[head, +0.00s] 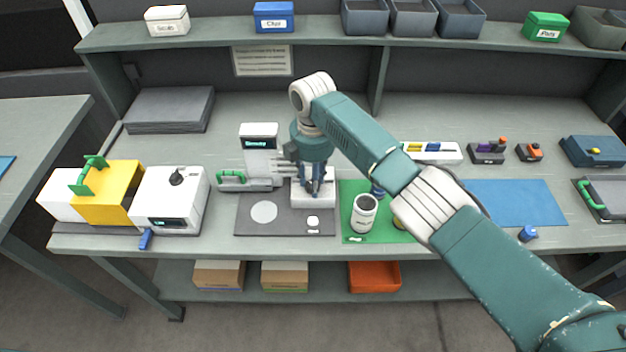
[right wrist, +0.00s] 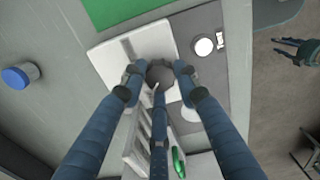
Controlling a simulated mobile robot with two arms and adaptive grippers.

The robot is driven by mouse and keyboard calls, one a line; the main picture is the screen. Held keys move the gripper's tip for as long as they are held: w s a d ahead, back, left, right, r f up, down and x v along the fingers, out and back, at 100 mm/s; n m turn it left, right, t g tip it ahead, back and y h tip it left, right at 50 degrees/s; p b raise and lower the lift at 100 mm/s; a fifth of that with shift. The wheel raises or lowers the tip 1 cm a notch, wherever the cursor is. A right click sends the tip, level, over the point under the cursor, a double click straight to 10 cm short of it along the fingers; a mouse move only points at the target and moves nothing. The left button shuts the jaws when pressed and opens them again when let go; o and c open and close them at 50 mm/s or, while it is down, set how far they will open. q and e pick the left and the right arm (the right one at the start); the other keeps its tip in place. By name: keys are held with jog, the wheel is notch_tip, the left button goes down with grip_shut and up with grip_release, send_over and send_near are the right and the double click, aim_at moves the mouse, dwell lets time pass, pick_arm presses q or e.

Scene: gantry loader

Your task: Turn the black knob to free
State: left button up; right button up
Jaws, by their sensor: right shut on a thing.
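The black knob (right wrist: 160,75) is a dark round knob on a white block (right wrist: 112,64), seen in the right wrist view. My right gripper (right wrist: 160,72) is shut on it, with fingertips on both sides and a third finger at its near edge. In the head view my right gripper (head: 315,188) points down onto the white block (head: 299,198) of the gantry loader (head: 260,142), and its fingers hide the knob. Which way the knob is turned cannot be told. My left gripper (right wrist: 281,46) shows small at the right of the right wrist view, its fingers apart and empty.
A grey mat (head: 262,228) with a pale disc lies in front of the loader. A white jar (head: 364,213) stands close by on a green mat (head: 350,190). A white box (head: 168,203) with its own dark knob (head: 176,177) stands at the left.

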jog(key=shift+w+a+r, duration=0.1)
jog(key=shift+a+r, duration=0.05)
dwell(0.4)
jog(key=o, duration=1.2)
jog(key=shift+c, duration=0.2)
notch_tip(320, 180, up, 12)
